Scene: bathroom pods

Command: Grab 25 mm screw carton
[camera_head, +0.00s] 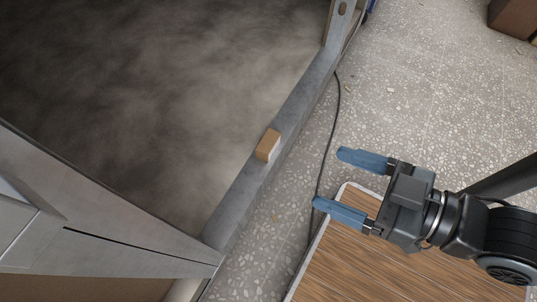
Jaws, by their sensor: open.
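A small brown cardboard carton with a paler end face (268,145) sits on the grey metal ledge in the middle of the head view. No label can be read on it from here. My gripper (328,178) comes in from the right with its two blue fingers spread apart. It is empty. The fingertips point left towards the carton and stand clear of it, to its right and a little lower in the picture.
The grey ledge (240,197) runs diagonally and borders a dark, cloudy floor area (150,90). A black cable (334,110) lies on the speckled floor (420,90). A wood-topped surface (345,265) lies below my gripper. A brown box (513,16) stands top right.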

